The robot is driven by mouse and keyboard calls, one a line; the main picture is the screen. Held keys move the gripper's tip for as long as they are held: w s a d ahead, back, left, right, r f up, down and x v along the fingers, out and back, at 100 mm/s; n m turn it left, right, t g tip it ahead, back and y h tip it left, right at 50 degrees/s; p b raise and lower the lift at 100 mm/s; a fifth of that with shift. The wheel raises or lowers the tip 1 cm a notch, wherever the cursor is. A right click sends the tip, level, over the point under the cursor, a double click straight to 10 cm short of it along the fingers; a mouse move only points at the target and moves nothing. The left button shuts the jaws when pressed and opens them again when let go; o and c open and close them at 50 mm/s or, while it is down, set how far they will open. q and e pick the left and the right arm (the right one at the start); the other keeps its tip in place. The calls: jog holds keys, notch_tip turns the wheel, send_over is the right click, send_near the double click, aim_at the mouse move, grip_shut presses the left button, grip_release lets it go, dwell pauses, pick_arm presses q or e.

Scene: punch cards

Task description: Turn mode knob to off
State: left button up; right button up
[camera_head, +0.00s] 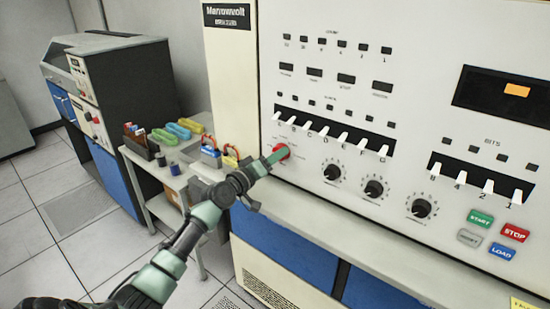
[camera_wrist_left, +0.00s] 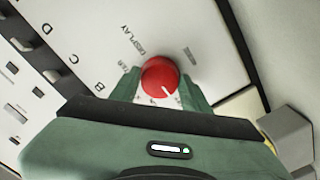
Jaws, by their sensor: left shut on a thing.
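A red knob (camera_head: 281,152) sits on the white panel, left of the black knobs and below the left end of the lettered switch row. In the left wrist view the red knob (camera_wrist_left: 158,75) has a white pointer mark aimed down and slightly right. Printed labels surround it; one reads DISPLAY, the others are too small to read. I cannot read which label the pointer meets. My left gripper (camera_head: 275,156) is shut on the red knob, with its green fingers on either side of it in the left wrist view (camera_wrist_left: 160,88). My right gripper is not in view.
Black knobs (camera_head: 374,189) stand to the right, with lettered white switches (camera_head: 325,131) above. START, STOP and LOAD (camera_head: 502,252) buttons are at lower right. A ledge (camera_head: 345,225) runs below the panel. A small table (camera_head: 165,180) with coloured items stands at left.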

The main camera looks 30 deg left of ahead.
pick_arm(q)
jog(key=o, duration=1.2)
jog(key=shift+o, duration=0.8)
jog(key=shift+w, duration=0.1)
jog(key=s+b, duration=0.1)
jog(key=s, duration=0.6)
jog(key=shift+s+a, duration=0.3)
jog(key=shift+s, duration=0.1)
